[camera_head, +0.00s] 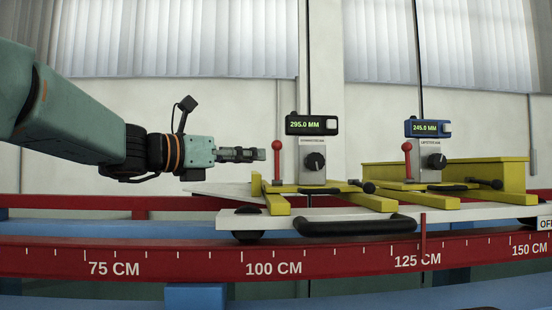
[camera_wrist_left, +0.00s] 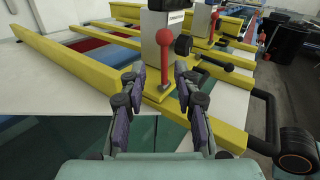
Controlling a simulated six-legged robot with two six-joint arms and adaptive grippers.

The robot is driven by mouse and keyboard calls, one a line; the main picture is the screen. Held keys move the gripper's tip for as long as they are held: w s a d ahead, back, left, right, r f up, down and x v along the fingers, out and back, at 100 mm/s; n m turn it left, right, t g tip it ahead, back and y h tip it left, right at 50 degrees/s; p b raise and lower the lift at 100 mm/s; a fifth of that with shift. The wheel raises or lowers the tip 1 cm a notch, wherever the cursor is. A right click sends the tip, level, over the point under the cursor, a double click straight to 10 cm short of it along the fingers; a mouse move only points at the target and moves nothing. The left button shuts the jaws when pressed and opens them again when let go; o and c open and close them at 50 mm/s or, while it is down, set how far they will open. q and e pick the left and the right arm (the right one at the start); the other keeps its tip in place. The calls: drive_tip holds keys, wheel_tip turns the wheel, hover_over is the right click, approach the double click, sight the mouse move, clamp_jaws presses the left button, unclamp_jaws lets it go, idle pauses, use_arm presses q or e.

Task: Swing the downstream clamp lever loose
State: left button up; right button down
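The nearer gauge carriage (camera_head: 312,166) stands left, its display reading 295.0 MM; its small label is hard to read. Its clamp lever (camera_head: 277,150) stands upright, with a red ball on top; it also shows in the left wrist view (camera_wrist_left: 164,38). The other carriage (camera_head: 428,160), reading 245.0 MM, has a similar upright lever (camera_head: 407,148). My left gripper (camera_head: 262,154) points at the first lever from the left; in the left wrist view its fingers (camera_wrist_left: 160,75) are spread and empty, the lever ahead between them. No contact is clear. My right gripper is not in view.
Yellow rails (camera_wrist_left: 70,70) run under the carriages. A black rod with a ball end (camera_wrist_left: 225,67) sticks out beside the nearer carriage. A black handle (camera_head: 358,226) is on the white plate's front edge. A red scale beam (camera_head: 200,260) runs along the front.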

sight(276, 154)
use_arm(q)
drive_tip(key=p+x, duration=0.1)
drive_tip(key=x, duration=0.1)
drive_tip(key=p+x, duration=0.1)
drive_tip(key=x, duration=0.4)
drive_tip(key=shift+s+d+r+p, duration=0.15)
drive_tip(key=shift+s+p, duration=0.15)
drive_tip(key=shift+p, duration=0.1)
drive_tip(key=shift+w+d, duration=0.3)
drive_tip(key=shift+w, duration=0.05)
drive_tip(key=shift+s+a, duration=0.1)
drive_tip(key=shift+s, duration=0.2)
drive_tip(key=shift+s+a+r, duration=0.1)
drive_tip(key=shift+s, duration=0.05)
drive_tip(key=shift+c, duration=1.1)
drive_tip(key=shift+w+f, duration=0.2)
drive_tip(key=shift+w, duration=0.15)
clamp_jaws()
drive_tip(key=shift+s+r, duration=0.1)
